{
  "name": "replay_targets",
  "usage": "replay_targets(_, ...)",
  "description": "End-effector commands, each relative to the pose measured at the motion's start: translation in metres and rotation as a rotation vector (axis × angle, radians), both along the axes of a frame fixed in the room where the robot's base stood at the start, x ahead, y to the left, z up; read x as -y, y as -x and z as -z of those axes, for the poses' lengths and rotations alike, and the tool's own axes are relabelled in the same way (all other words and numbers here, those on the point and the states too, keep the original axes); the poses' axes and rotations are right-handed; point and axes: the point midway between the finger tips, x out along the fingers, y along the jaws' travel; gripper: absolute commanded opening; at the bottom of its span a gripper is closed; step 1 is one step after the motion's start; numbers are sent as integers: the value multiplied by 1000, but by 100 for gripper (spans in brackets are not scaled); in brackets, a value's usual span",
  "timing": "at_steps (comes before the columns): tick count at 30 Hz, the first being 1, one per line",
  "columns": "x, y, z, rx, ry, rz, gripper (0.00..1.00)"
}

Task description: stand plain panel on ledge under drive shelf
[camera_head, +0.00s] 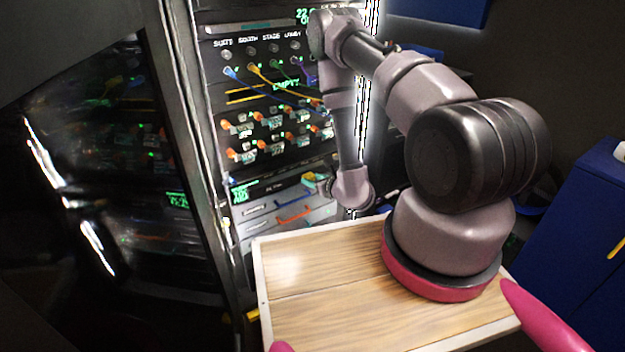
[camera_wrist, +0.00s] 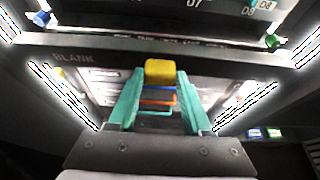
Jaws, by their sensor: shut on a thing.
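In the wrist view my gripper (camera_wrist: 160,82) has its teal fingers on either side of a yellow grip block (camera_wrist: 160,71). The block is on a dark grey panel (camera_wrist: 100,58) marked BLANK, which spans most of the view. The fingers are shut on the block. The drive shelf (camera_wrist: 195,20), with numbered drives, shows just beyond the panel's upper edge. In the head view the drive shelf (camera_head: 275,140) has orange-handled drives. My gripper is small there, just below the drives. The ledge cannot be made out, nor whether the panel touches it.
Drawers with blue and orange handles (camera_head: 293,208) lie below the drives. Coloured cables (camera_head: 265,82) hang across the rack above them. The rack's glass door (camera_head: 110,150) stands open at the left. A blue cabinet (camera_head: 570,230) is at the right.

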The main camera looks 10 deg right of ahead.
Motion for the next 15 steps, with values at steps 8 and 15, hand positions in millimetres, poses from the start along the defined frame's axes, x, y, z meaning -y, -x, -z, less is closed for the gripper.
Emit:
replay_targets(8,-4,-12,-1,4,-1,1,0)
replay_targets(15,-11,-33,-1,3,-1,0,0)
